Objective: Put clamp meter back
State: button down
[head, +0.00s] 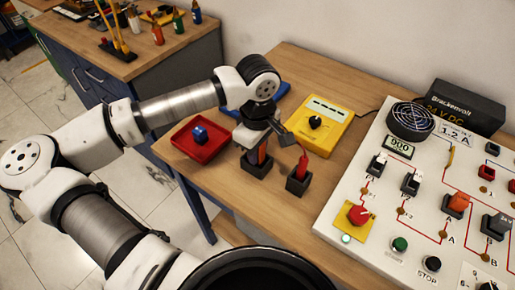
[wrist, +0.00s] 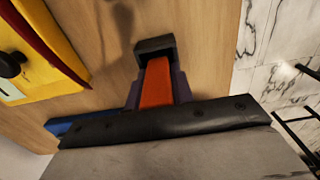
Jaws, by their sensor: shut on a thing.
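An orange, narrow-bodied thing, which I take to be the clamp meter (head: 262,153), stands upright at a black holder block (head: 257,168) on the wooden bench. My gripper (head: 260,141) is above the block and shut on the orange body. In the wrist view the orange body (wrist: 157,84) lies between my two dark fingers (wrist: 158,92), with the black holder (wrist: 155,46) at its far end. My wrist and fingers hide much of it. I cannot tell how deep it sits in the holder.
Close to the right, a second black holder (head: 297,184) carries a red tool (head: 303,163). A yellow meter (head: 322,124) lies behind. A red tray (head: 191,151) with a blue knob-like piece (head: 200,134) is at left. The white switch panel (head: 345,215) fills the right.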

jog(key=c, duration=1.2)
grip_release()
notch_tip(320, 180, up, 12)
jog(key=shift+r+b, duration=0.15)
jog(key=shift+b, duration=0.65)
